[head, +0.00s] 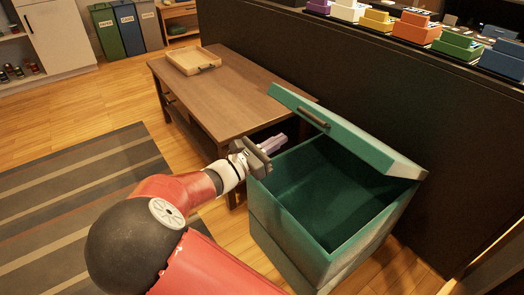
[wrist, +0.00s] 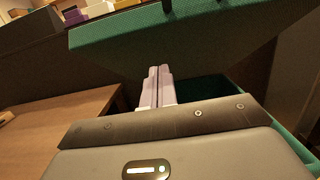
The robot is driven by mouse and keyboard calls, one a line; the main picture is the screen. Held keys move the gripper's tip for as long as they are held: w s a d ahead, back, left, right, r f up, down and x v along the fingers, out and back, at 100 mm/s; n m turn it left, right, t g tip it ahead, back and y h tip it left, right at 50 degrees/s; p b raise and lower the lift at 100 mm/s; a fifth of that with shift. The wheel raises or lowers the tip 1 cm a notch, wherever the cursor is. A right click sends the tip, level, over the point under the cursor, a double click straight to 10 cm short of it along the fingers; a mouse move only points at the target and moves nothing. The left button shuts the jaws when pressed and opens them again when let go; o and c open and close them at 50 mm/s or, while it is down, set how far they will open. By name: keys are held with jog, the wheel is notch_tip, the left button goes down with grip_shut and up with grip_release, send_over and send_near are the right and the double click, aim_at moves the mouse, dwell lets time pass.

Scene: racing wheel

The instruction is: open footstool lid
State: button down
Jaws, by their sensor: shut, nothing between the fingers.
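The green footstool (head: 290,225) stands right of centre in the head view, and its inside is dark and looks empty. Its lid (head: 350,138) is raised and tilted up along the far side, with a dark handle (head: 313,117) on its face. The lid also spans the top of the wrist view (wrist: 190,35). My gripper (head: 276,143) is at the footstool's left corner, near rim height, in front of the lid's left part. Its pale fingers (wrist: 160,85) are together with nothing between them. They point toward the lid; whether they touch it I cannot tell.
A wooden table (head: 225,95) with a wooden tray (head: 193,60) stands just left of and behind the footstool. A dark partition (head: 350,65) rises behind, with several coloured boxes on top. A striped rug (head: 80,195) lies on the open floor at left.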

jog(key=shift+w+d+r, duration=0.65)
jog(key=shift+d+r, duration=0.25)
jog(key=shift+w+d+r, duration=0.6)
jog(key=shift+d+r, duration=0.3)
